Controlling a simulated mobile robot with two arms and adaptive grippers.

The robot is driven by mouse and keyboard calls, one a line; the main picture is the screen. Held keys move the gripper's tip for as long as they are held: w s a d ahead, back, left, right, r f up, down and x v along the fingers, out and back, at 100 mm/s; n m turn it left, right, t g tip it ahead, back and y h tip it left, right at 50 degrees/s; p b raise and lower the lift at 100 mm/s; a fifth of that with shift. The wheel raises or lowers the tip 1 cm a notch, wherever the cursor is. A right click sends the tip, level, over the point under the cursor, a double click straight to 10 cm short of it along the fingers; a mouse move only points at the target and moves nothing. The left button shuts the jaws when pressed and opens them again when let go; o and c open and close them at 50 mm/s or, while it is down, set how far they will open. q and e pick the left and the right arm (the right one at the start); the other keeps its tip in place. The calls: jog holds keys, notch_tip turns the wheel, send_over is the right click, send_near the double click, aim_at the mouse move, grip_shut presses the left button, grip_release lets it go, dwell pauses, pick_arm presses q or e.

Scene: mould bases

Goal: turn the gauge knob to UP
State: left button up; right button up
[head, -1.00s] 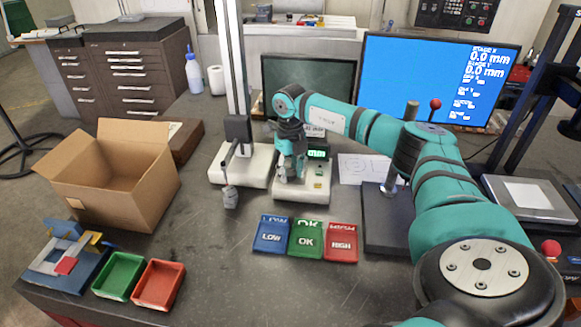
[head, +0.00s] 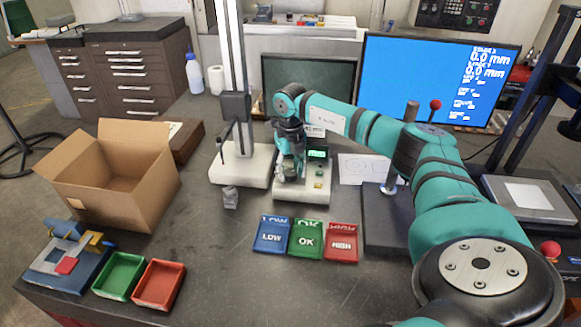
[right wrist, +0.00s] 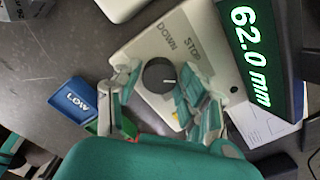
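The dark round gauge knob (right wrist: 157,75) sits on the pale gauge base (right wrist: 137,49) in the right wrist view. Its white mark points right, past the STOP label, toward an area hidden by a finger. DOWN and STOP are readable; no UP label shows. My right gripper (right wrist: 158,88) is open, one finger on either side of the knob with gaps beside it. In the head view the right gripper (head: 290,172) is over the base (head: 302,190), hiding the knob. The green display (right wrist: 249,58) reads 62.0 mm. The gauge carriage (head: 235,105) is up on its column.
A small grey block (head: 230,197) stands before the column's foot. Blue LOW (head: 272,236), green OK (head: 305,239) and red HIGH (head: 341,243) trays lie in front. An open cardboard box (head: 115,190) stands at left. The front middle of the table is clear.

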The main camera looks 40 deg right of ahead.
aim_at(291, 172)
jog(key=shift+o, duration=1.3)
notch_tip(291, 172, up, 12)
